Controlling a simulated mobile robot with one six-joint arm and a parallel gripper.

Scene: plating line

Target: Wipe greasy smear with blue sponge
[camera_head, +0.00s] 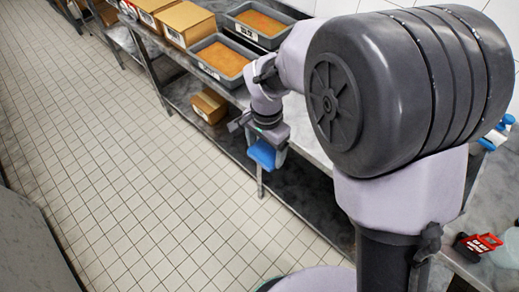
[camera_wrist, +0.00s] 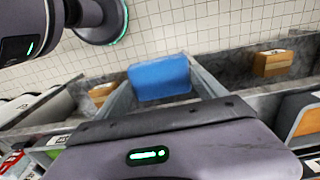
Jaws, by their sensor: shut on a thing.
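The blue sponge (camera_head: 262,154) hangs below my gripper (camera_head: 266,143) in the head view, in front of the steel table's edge and above the tiled floor. In the wrist view the sponge (camera_wrist: 160,78) sits between the two grey fingers of my gripper (camera_wrist: 160,84), which are shut on it. The sponge is apart from the table top. No greasy smear can be made out in either view; my arm hides much of the table top.
Grey trays with orange contents (camera_head: 222,59) (camera_head: 262,22) and cardboard boxes (camera_head: 185,22) stand on the steel table (camera_head: 240,98). A small carton (camera_head: 209,106) lies on the lower shelf. A red-labelled item (camera_head: 478,243) is at right. The tiled floor (camera_head: 130,150) at left is clear.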

